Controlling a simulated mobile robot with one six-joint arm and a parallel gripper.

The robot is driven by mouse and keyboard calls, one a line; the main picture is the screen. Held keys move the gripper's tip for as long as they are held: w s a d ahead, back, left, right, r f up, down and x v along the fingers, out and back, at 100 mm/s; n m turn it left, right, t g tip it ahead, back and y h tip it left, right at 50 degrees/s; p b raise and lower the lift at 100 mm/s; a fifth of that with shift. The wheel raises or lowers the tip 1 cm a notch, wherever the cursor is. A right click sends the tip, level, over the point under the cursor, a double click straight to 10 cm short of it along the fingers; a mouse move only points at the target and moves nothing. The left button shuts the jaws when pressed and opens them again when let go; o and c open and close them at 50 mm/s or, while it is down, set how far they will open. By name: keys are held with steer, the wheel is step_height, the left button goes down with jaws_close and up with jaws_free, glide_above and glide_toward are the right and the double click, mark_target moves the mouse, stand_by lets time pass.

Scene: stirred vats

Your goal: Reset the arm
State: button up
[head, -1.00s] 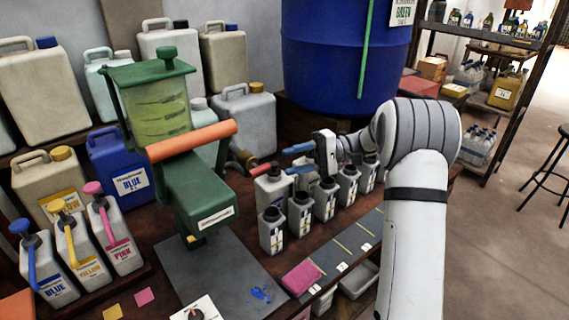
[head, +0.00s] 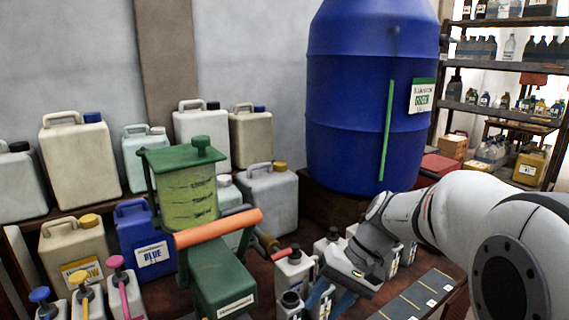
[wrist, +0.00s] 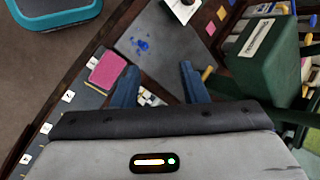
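My gripper shows in the wrist view (wrist: 158,84) with its two blue fingers apart and nothing between them. In the head view my gripper (head: 335,296) is at the lower middle, in front of the grey bottles (head: 293,270) and right of the green dispenser (head: 222,275); its fingertips are partly cut off there. My white arm reaches in from the right. In the wrist view the fingers point over the bench, toward a grey mat with a blue smear (wrist: 143,44).
A large blue drum (head: 350,100) stands behind my arm. Jugs (head: 80,155) line the back left, and pump bottles (head: 122,285) stand at the lower left. A pink sponge-like pad (wrist: 107,70) lies on the bench. Open floor (wrist: 45,70) lies beyond the bench edge.

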steer(key=s+d+t+h+p, duration=0.1)
steer(key=s+d+t+h, duration=0.3)
steer(key=s, duration=0.6)
steer(key=shift+d+f+n+t+h+p, duration=0.3)
steer(key=shift+d+f+n+t+h, duration=0.1)
steer(key=shift+d+h, duration=0.95)
steer(key=shift+s+d, duration=0.1)
steer(key=shift+d, duration=0.05)
